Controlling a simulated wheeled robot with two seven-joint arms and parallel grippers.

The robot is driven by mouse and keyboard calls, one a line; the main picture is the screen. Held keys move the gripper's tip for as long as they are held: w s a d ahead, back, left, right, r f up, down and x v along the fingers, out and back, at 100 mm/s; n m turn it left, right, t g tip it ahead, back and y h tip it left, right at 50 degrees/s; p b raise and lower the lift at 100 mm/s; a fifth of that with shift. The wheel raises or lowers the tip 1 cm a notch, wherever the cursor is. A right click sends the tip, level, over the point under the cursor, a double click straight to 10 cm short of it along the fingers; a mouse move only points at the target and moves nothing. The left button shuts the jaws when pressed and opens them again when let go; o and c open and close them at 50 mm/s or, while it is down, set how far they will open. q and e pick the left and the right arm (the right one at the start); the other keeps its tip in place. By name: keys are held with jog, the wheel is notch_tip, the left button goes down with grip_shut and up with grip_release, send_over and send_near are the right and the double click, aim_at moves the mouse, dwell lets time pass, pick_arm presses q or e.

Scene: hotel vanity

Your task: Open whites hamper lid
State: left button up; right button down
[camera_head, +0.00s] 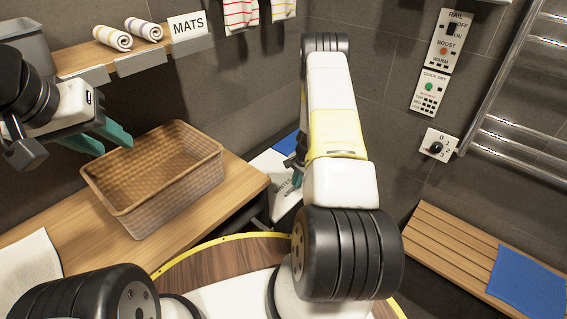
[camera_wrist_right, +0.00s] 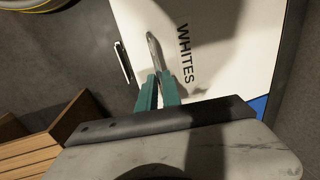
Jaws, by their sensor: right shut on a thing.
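The whites hamper (camera_head: 282,203) stands low beyond the wooden counter, with its pale lid mostly hidden by my right arm in the head view. In the right wrist view the white lid (camera_wrist_right: 215,45) carries the word WHITES, and a slim metal handle (camera_wrist_right: 152,48) rises from it. My right gripper (camera_wrist_right: 158,88) has its teal fingers shut on this handle. The lid looks closed, though its edges are partly out of view. My left gripper (camera_head: 103,139) is open and empty, above the left rim of the wicker basket.
The empty wicker basket (camera_head: 205,185) sits on the wooden counter (camera_head: 215,207). A shelf holds rolled towels (camera_head: 113,38) and a MATS sign (camera_head: 187,24). A slatted bench (camera_head: 450,255) with a blue cloth (camera_head: 527,283) is at right, below a metal towel rail (camera_head: 507,90).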

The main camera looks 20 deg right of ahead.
jog(key=shift+w+a+r, duration=0.15)
jog(key=shift+w+r, duration=0.05)
jog(key=shift+r, duration=0.45)
jog(key=w+a+r, duration=0.4)
jog(key=w+r, duration=0.3)
jog(key=r, duration=0.3)
jog(key=w+a+r, duration=0.4)
jog(key=w+r, duration=0.2)
jog(key=r, duration=0.3)
jog(key=w+a+r, duration=0.2)
jog(key=w+a, duration=0.3)
jog(key=w, duration=0.3)
jog(key=shift+w+a+r, duration=0.15)
jog(key=shift+r, duration=0.1)
jog(key=c, duration=1.6)
grip_release()
jog(key=shift+c, duration=0.2)
jog(key=shift+o, duration=0.6)
jog(key=shift+w, duration=0.1)
jog(key=shift+r, duration=0.15)
